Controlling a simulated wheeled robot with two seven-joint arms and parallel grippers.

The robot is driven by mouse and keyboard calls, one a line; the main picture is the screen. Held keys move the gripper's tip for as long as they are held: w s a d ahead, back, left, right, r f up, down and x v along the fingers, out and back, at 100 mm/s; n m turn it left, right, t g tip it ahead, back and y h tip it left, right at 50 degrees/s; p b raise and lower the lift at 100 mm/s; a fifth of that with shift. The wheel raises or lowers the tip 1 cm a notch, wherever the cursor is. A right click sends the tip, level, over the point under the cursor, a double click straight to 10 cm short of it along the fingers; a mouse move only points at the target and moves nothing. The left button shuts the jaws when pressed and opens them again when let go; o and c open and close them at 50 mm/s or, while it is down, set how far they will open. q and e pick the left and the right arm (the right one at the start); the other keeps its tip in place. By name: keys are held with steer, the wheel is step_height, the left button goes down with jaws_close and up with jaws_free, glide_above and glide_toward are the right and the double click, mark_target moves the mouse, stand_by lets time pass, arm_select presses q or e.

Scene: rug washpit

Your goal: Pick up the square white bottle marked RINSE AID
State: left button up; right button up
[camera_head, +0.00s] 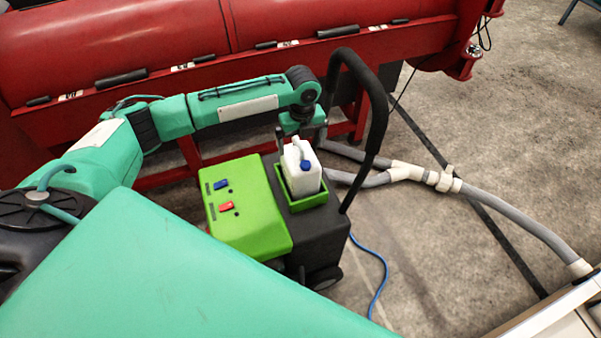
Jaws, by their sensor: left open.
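A square white bottle (304,177) with a blue cap stands upright in a green tray (309,203) on top of a green and dark grey wheeled machine (246,208). No marking can be read on the bottle from here. My left arm reaches in from the left, and my left gripper (293,138) points down just above the bottle's top. It is open, with its fingers small and dark against the background. I cannot tell whether a finger touches the bottle. My right gripper is not in view.
The machine's black looped handle (376,105) rises close at the right of the gripper. A large red machine (230,45) stands behind. Grey hoses (480,197) and a blue cable (381,270) lie on the floor. A pale edge (555,310) is at lower right.

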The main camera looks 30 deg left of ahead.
mark_target(301, 154)
arm_select(q)
steer(key=f, duration=0.5)
steer(key=shift+s+a+f, duration=0.15)
steer(key=shift+s+f, duration=0.05)
steer(key=shift+f, duration=0.1)
steer(key=c, duration=1.9)
steer(key=shift+r, duration=0.15)
steer(key=shift+c, duration=0.2)
